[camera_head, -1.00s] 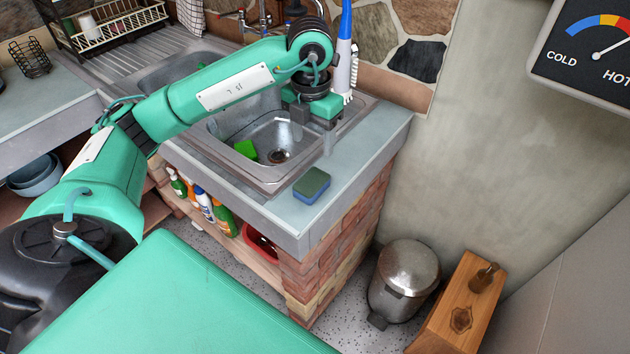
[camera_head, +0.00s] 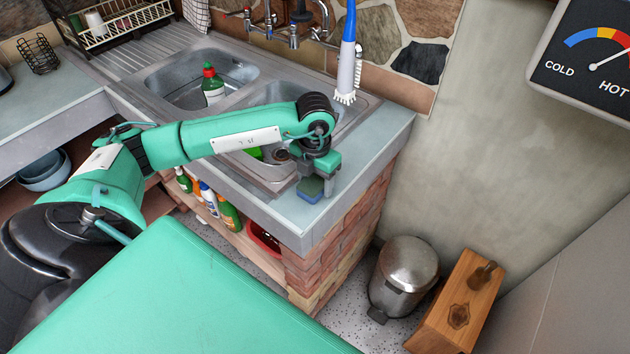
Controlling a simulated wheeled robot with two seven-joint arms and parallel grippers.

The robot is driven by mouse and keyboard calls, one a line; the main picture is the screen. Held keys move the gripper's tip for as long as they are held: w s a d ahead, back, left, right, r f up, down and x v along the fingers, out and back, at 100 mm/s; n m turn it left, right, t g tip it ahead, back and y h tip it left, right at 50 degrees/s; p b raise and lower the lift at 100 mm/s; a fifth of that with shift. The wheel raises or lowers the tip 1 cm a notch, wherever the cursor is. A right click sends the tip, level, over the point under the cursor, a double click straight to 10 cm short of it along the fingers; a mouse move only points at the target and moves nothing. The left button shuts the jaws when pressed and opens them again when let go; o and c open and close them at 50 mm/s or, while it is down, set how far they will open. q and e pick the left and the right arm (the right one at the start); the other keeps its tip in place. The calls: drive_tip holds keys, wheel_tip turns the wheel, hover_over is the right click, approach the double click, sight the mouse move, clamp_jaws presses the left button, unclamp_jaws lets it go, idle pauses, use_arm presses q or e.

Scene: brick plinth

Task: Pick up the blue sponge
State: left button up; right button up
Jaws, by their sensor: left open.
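The blue sponge (camera_head: 309,195) has a dark green top and lies on the pale counter (camera_head: 375,148) near its front corner, right of the sink. My left gripper (camera_head: 316,188) points down right over the sponge, with its fingers at the sponge's sides. Its jaws are open. The gripper hides part of the sponge, and I cannot tell whether a finger touches it. My right gripper is not in view.
A metal bin (camera_head: 405,275) and wooden box (camera_head: 458,305) stand on the floor at right.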

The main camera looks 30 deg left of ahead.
sight(316, 181)
use_arm(q)
drive_tip(key=shift+f, duration=0.25)
drive_tip(key=c, duration=0.7)
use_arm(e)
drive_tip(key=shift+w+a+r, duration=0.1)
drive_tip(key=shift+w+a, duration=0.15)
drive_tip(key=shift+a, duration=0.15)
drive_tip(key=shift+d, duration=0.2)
